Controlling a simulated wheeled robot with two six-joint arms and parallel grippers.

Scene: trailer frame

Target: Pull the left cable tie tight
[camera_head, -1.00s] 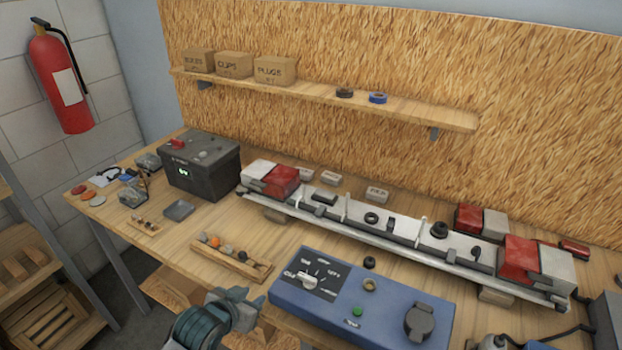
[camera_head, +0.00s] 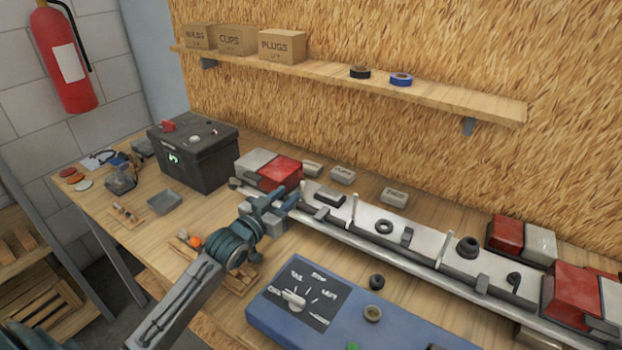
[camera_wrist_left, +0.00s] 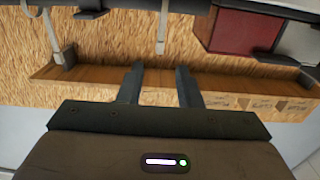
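The left cable tie (camera_head: 353,208) is a thin pale strip standing upright from the white trailer bar, looped at the dark cable (camera_head: 378,234). Its tail (camera_wrist_left: 163,28) hangs in the upside-down left wrist view, just beyond and between my fingertips. My left gripper (camera_head: 286,201) is near the bar's left end, beside the red-and-white lamp, left of the tie. Its two fingers (camera_wrist_left: 159,72) are apart with nothing between them. A second upright tie (camera_head: 441,246) stands further right; it also shows in the left wrist view (camera_wrist_left: 53,38). My right gripper is out of view.
The left lamp (camera_head: 281,172) sits on the bar by my gripper. A blue tester box (camera_head: 270,323) lies in front of the bar. A black battery box (camera_head: 204,174) stands behind left. A shelf (camera_head: 430,98) runs along the back wall. Small labelled boxes (camera_head: 394,197) lie behind the bar.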

